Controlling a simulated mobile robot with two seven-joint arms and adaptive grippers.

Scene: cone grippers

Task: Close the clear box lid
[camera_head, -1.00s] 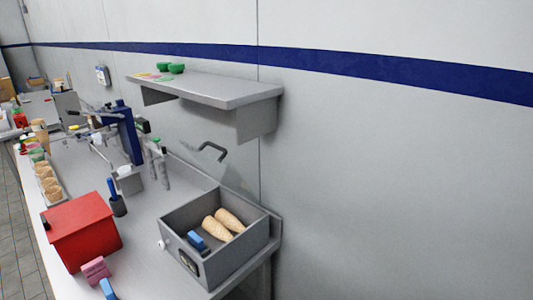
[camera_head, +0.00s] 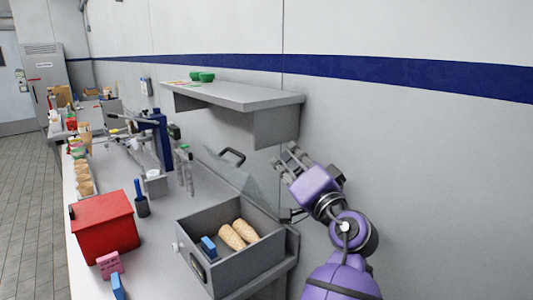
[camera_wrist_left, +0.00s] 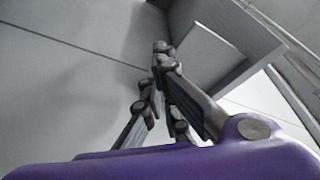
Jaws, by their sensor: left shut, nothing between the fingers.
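The grey box (camera_head: 243,268) stands on the counter with its clear lid (camera_head: 240,180) raised, leaning up at the back. The lid's dark handle (camera_head: 233,156) is at the lid's upper edge. Two cones (camera_head: 237,235) and a blue block (camera_head: 208,246) lie inside the open box. My left gripper (camera_head: 284,158) is shut and empty, in the air to the right of the lid and apart from it, close to the wall. In the left wrist view its fingers (camera_wrist_left: 160,52) meet near the picture's middle, with nothing between them. My right gripper is out of view.
A grey wall shelf (camera_head: 232,96) hangs above the counter, close to the gripper, and shows in the left wrist view (camera_wrist_left: 205,52). A red box (camera_head: 105,228), a pink block (camera_head: 110,265) and a blue-handled tool (camera_head: 140,198) stand left of the grey box.

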